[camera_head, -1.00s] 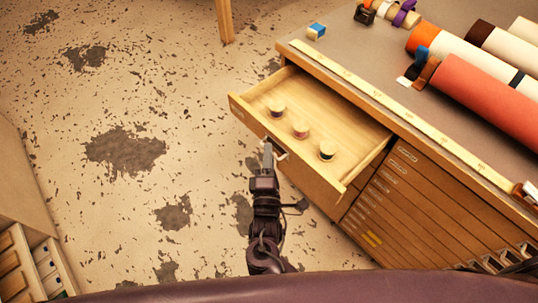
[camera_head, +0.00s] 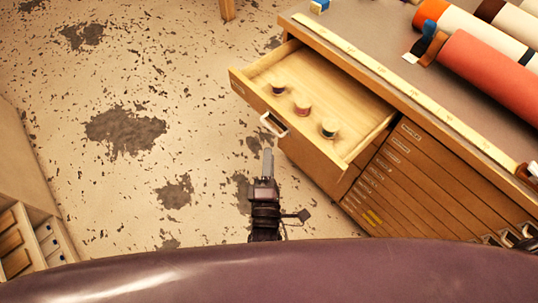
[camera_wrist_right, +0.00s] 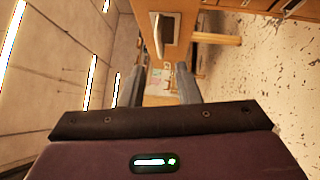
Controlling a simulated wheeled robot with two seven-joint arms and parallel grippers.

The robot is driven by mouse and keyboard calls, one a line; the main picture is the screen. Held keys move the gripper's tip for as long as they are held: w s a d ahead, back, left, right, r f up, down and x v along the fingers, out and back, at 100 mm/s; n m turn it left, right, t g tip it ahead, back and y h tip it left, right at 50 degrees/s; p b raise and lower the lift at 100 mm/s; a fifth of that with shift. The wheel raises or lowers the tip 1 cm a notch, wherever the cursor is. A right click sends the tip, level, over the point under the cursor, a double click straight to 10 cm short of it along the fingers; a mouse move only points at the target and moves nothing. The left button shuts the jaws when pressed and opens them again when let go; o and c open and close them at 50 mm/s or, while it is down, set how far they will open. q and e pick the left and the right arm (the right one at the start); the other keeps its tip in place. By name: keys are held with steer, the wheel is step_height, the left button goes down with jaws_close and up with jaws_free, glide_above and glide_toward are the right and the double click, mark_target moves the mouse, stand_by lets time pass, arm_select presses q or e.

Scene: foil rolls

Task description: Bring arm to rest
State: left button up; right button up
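My right gripper (camera_head: 268,152) hangs just below and in front of the open drawer (camera_head: 372,138), apart from its handle (camera_head: 273,124). In the head view its fingers overlap and look like one. In the right wrist view the two fingertips (camera_wrist_right: 161,70) stand apart with nothing between them. The drawer handle (camera_wrist_right: 158,36) shows beyond them there. My left gripper is not in the head view.
The cabinet top (camera_head: 385,65) carries a yellow ruler strip (camera_head: 385,82) and several rolls, including a red one (camera_head: 490,75). A shelf unit (camera_head: 38,240) stands lower left. The floor between is clear.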

stand_by(0.3)
steer(key=s+d+f+m+g+y, duration=0.1)
steer(key=s+d+f+m+g, duration=0.15)
steer(key=f, duration=0.65)
steer(key=s+d+f+m+g+y, duration=0.1)
steer(key=s+d+f+g, duration=0.15)
steer(key=f, duration=0.75)
steer(key=s+d+f+m+g, duration=0.1)
steer(key=d+f+m+g, duration=0.15)
steer(key=f, duration=0.65)
steer(key=s+d+f+m+g, duration=0.3)
steer(key=s+d+f, duration=0.1)
steer(key=s, duration=0.4)
steer(key=s+d+f+m+g, duration=0.3)
steer(key=s+f, duration=0.3)
steer(key=s, duration=0.2)
steer(key=s+d+f+m+g, duration=0.3)
steer(key=s+d+f+g, duration=0.1)
steer(key=s+d+f, duration=0.2)
steer(key=shift+s+m+g, duration=0.35)
steer(key=shift+s+m, duration=0.05)
steer(key=shift+s, duration=0.5)
